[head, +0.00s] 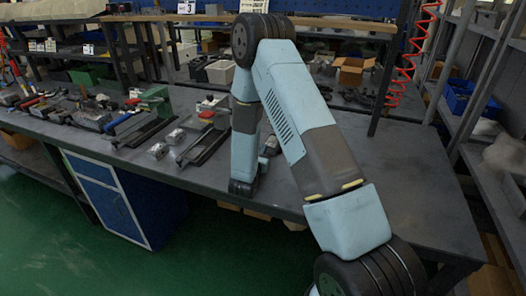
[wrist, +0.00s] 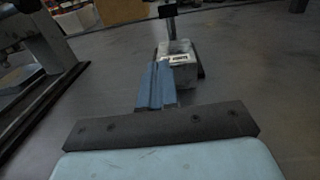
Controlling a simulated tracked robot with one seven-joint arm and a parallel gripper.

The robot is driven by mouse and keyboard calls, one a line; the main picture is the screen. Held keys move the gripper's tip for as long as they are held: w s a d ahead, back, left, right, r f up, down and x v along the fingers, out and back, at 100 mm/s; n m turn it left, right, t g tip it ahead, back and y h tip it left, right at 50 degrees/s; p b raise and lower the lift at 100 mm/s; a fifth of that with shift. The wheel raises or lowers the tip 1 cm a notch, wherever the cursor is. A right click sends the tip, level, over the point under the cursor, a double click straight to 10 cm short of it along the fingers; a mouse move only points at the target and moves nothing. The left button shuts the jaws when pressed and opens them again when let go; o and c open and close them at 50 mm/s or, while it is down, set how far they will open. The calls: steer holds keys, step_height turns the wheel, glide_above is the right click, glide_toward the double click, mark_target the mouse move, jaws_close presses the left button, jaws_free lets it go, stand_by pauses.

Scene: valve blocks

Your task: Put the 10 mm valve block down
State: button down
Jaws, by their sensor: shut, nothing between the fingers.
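A silvery-grey valve block (wrist: 181,68) with a white label stands on the dark table just ahead in the wrist view. The label is too small to read, so I cannot tell its size from it. My gripper (wrist: 156,72) has its blue fingers together, with nothing between them. The fingers lie just left of the block's near side; whether they touch it I cannot tell. In the head view my arm hides the gripper, and a small grey item (head: 270,146) shows just right of the arm's lower end.
Two similar silvery blocks (head: 158,150) (head: 176,136) stand left of my arm, beside a dark tray (head: 203,147). Tools and parts crowd the table's left side. The tabletop right of my arm (head: 420,180) is clear. A dark post (wrist: 169,25) rises behind the block.

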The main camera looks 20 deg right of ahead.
mark_target(272, 145)
steer(key=shift+w, duration=0.1)
steer(key=x, duration=0.4)
steer(key=shift+w+d, duration=0.2)
steer(key=shift+w+d+r, duration=0.1)
steer(key=shift+w+d, duration=0.1)
